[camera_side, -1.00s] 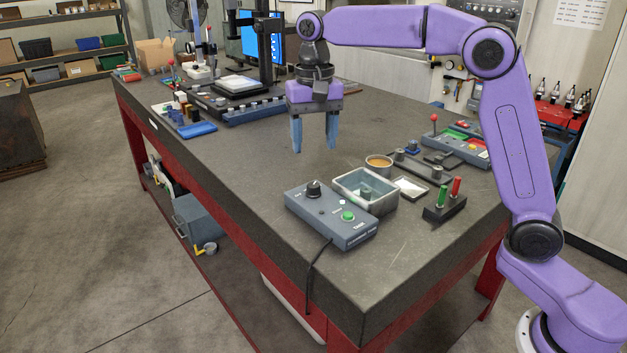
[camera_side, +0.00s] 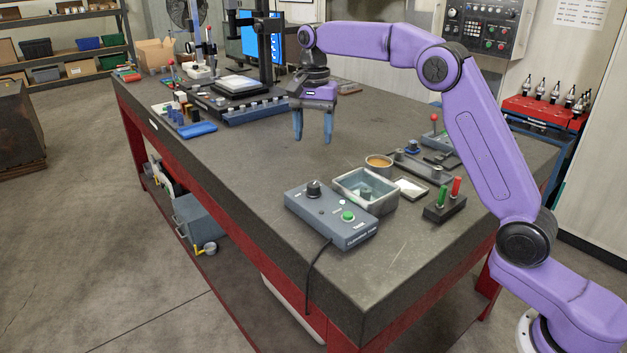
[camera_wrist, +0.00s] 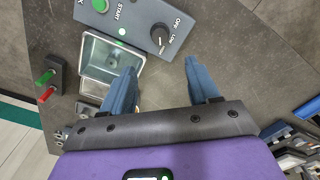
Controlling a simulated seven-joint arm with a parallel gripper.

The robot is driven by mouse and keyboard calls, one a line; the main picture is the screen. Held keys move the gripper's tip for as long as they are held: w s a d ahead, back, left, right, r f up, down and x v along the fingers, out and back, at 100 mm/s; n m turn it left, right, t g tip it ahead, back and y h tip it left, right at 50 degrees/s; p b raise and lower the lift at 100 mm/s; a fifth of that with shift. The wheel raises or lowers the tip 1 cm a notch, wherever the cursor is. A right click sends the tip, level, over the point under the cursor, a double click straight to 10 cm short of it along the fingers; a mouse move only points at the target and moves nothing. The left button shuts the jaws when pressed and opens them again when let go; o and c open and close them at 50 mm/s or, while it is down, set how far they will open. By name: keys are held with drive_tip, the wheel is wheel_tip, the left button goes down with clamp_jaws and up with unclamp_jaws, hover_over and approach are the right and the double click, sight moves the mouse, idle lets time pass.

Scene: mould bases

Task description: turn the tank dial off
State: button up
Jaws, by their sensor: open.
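A grey control box (camera_side: 332,214) lies near the table's front edge, with a black dial (camera_side: 314,188) and a green button (camera_side: 347,215). In the wrist view the dial (camera_wrist: 161,36) stands beside the printed words OFF and LOW; I cannot tell exactly which mark it points to. The square grey tank (camera_side: 365,190) stands right behind the box and also shows in the wrist view (camera_wrist: 108,68). My gripper (camera_side: 312,139) is open and empty, its blue fingers pointing down above the table, behind the box and apart from the dial. Both fingers show in the wrist view (camera_wrist: 160,68).
A black cable (camera_side: 316,275) hangs off the front edge. The middle of the table is clear.

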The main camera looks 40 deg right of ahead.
sight(313, 184)
wheel_tip(313, 184, down, 13)
drive_tip(key=shift+f, duration=0.1)
idle(0.3)
drive_tip(key=c, duration=1)
